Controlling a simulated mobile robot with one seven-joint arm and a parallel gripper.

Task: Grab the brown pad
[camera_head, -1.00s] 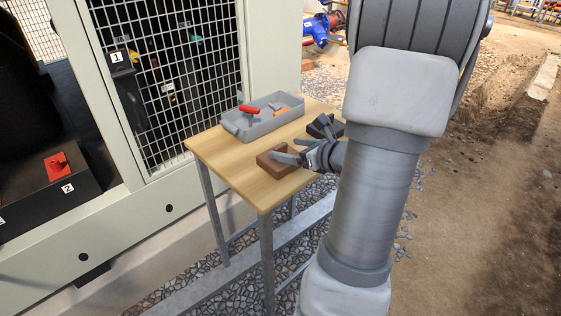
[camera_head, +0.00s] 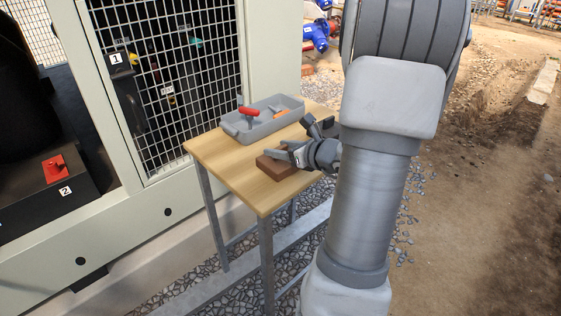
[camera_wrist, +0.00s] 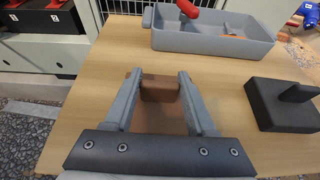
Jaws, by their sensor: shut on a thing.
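The brown pad (camera_head: 274,167) is a block on the wooden table, near its front right edge. In the wrist view the brown pad (camera_wrist: 160,112) has a raised part that sits between my two fingers. My gripper (camera_head: 278,150) is over the pad, and in the wrist view my gripper (camera_wrist: 160,84) is shut on the pad's raised part, one finger on each side. Part of the pad is hidden by the fingers and the gripper body. I cannot tell whether the pad is clear of the table.
A grey tray (camera_head: 238,134) with red and orange items stands behind the pad on the wooden table (camera_head: 215,153). A black pad with a raised handle (camera_wrist: 284,106) lies to the right. A mesh-fronted cabinet is behind the table. The table's left part is bare.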

